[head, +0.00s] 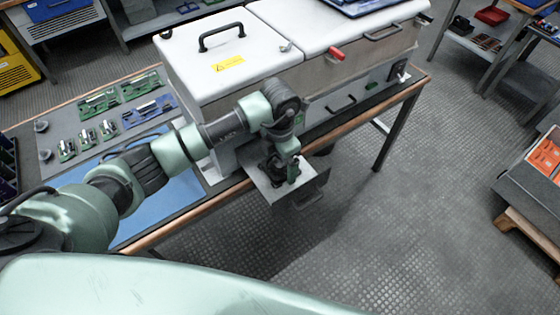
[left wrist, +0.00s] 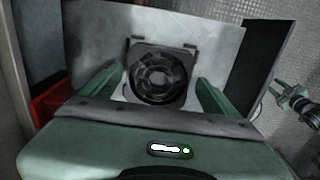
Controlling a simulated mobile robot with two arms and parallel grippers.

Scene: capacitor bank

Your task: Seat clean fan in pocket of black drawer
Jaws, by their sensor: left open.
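The black drawer (head: 306,189) is pulled out of the white cabinet's front and shows a light grey plate, also in the left wrist view (left wrist: 90,35). The dark square fan (left wrist: 160,75) lies on that plate, with thin black bracket pieces just beyond it. I cannot tell how deep it sits in its pocket. My left gripper (head: 286,172) is over the drawer, its green fingers (left wrist: 160,88) open on either side of the fan. A small green-and-black shape (left wrist: 296,102) at the wrist view's right edge looks like my right gripper; its jaws are unclear.
The white cabinet (head: 210,75) stands on a wood-edged bench behind the drawer. Green and blue trays of parts (head: 120,90) and a blue mat (head: 165,208) lie on the bench at left. The patterned floor (head: 400,200) right of the drawer is clear.

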